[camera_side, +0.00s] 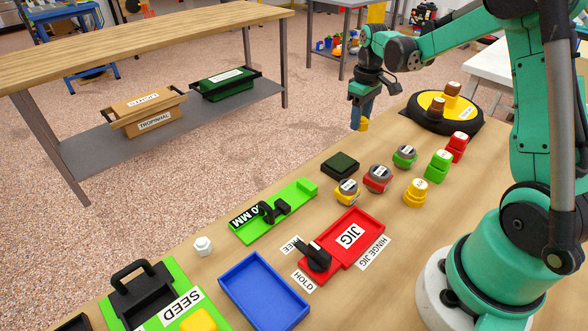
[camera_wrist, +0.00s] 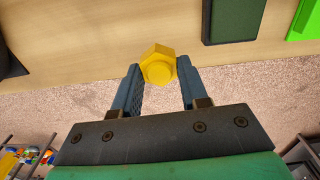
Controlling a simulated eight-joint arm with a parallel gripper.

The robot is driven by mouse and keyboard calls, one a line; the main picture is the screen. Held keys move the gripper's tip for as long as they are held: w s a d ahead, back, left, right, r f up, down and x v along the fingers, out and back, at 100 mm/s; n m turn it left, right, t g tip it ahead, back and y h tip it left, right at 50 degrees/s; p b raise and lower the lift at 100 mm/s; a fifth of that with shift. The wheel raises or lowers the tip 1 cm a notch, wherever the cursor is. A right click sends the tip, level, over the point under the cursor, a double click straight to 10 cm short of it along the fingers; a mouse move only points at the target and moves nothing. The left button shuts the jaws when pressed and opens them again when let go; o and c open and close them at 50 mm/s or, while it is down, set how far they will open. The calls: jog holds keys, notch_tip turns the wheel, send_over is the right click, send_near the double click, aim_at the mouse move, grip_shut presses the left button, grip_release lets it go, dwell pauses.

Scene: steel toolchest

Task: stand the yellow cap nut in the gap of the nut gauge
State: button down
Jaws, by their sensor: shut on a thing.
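The yellow cap nut (camera_wrist: 158,66) is between the two blue fingertips of my gripper (camera_wrist: 158,74) in the wrist view, its hexagonal part and round cap showing. In the side view my gripper (camera_side: 364,112) hangs at the far edge of the bench, with the yellow nut (camera_side: 363,125) at its tips, raised above the bench top. The green plate with black uprights and an "MM" label (camera_side: 275,211) looks like the nut gauge; it lies to the lower left of my gripper, well apart from it. Its gap is too small to judge clearly.
A dark green block (camera_side: 340,165) lies between my gripper and the gauge. Several capped pots and stacked pieces (camera_side: 377,178) stand to its right. A red jig (camera_side: 358,235), a blue tray (camera_side: 263,290) and a white nut (camera_side: 203,246) lie nearer. A yellow-topped turntable (camera_side: 462,109) is at right.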

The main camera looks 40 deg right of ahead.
aim_at(355, 149)
jog(key=shift+f, duration=2.7)
jog(key=shift+f, duration=0.1)
jog(key=shift+f, duration=0.1)
jog(key=shift+c, duration=2.3)
grip_release()
